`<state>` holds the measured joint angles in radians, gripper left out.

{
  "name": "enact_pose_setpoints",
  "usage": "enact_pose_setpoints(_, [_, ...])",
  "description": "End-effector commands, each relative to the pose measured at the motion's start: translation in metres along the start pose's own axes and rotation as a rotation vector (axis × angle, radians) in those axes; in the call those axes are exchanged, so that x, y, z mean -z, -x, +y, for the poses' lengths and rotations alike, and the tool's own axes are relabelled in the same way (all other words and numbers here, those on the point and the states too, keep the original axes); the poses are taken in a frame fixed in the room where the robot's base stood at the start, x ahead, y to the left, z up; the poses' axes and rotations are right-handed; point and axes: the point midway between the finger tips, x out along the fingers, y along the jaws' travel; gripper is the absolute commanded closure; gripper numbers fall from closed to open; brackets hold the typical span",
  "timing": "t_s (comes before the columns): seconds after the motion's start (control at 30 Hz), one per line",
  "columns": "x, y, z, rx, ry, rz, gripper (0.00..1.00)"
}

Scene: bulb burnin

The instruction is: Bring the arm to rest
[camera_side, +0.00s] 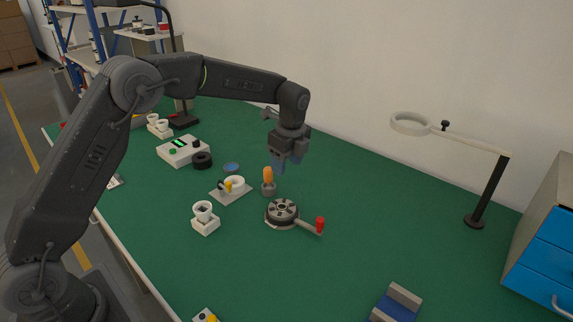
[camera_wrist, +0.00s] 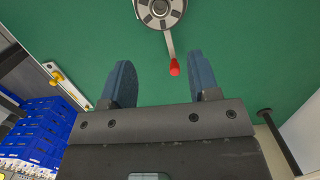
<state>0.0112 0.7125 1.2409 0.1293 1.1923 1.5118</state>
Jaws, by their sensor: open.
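My gripper (camera_side: 285,165) is in the air above the green bench top in the side view, fingers pointing down, near the orange bulb-shaped piece. The orange piece (camera_side: 268,175) stands upright in a small grey holder (camera_side: 269,188) just below and left of the fingers. A round dark rotary fixture (camera_side: 283,210) with a red-knobbed crank (camera_side: 320,224) lies in front; its red knob also shows in the wrist view (camera_wrist: 174,68).
White sockets on blocks (camera_side: 205,218), a plate with a white ring (camera_side: 234,185), a black ring (camera_side: 202,160) and a control box (camera_side: 183,150) stand left. A magnifier stand (camera_side: 485,190), blue-drawer cabinet (camera_side: 545,250) and blue-grey cradle (camera_side: 397,303) are right.

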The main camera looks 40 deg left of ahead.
Motion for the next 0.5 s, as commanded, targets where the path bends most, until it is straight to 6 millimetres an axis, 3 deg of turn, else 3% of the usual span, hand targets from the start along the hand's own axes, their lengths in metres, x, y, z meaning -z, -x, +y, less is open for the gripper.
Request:
enact_pose_setpoints(0.17, [-0.001,0.005,0.002,0.007,0.016,0.001,0.44])
enact_pose_setpoints(0.27, [-0.002,0.023,0.013,0.029,0.079,0.008,0.44])
enact_pose_setpoints(0.37, [-0.005,0.052,0.034,0.068,0.202,0.024,0.44])
enact_pose_setpoints(0.5, [-0.007,0.094,0.078,0.128,0.423,0.064,0.44])
